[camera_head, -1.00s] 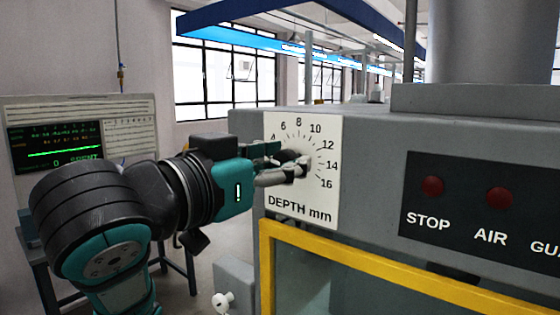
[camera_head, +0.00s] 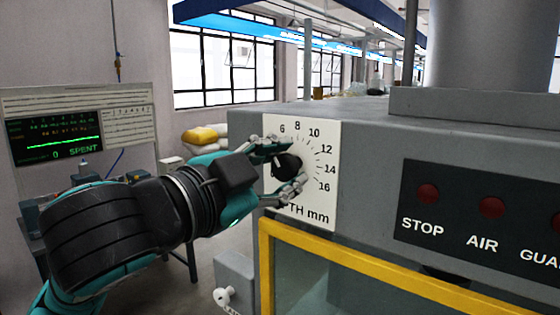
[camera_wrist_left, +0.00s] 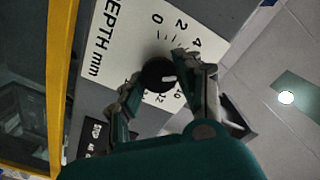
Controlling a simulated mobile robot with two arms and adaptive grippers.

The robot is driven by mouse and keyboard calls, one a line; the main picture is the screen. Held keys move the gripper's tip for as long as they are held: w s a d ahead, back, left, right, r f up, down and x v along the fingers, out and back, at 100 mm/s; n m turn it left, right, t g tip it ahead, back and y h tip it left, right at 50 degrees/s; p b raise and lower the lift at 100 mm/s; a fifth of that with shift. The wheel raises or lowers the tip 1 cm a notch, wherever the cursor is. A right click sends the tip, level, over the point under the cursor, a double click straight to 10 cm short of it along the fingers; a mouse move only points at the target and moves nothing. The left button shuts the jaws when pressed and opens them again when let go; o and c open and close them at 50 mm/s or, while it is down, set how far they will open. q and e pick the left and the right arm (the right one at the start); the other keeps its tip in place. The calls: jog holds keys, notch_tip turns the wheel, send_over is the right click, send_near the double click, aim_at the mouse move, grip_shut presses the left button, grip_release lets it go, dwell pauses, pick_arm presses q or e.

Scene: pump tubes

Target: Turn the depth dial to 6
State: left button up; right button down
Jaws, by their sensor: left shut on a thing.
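The depth dial is a round black knob (camera_head: 287,163) on a white scale plate (camera_head: 325,140) marked in mm, on the grey machine's left front. My left gripper (camera_head: 288,165) is shut on the knob, one finger above and one below it. In the left wrist view the black knob (camera_wrist_left: 156,74) sits between the fingers (camera_wrist_left: 155,78). Its white mark points right, between the 4 and the 10; a finger hides the numbers there, so the exact reading cannot be told. My right gripper is not in view.
A dark panel (camera_head: 465,253) with red STOP and AIR buttons is on the machine's front, right of the dial. A yellow frame (camera_head: 370,280) runs below the plate. A screen (camera_head: 55,137) reading "0 SPENT" stands at the left.

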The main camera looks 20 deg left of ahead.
pick_arm(q)
jog(key=shift+m, duration=0.4)
jog(key=o, duration=1.1)
jog(key=shift+o, duration=0.2)
notch_tip(320, 180, up, 10)
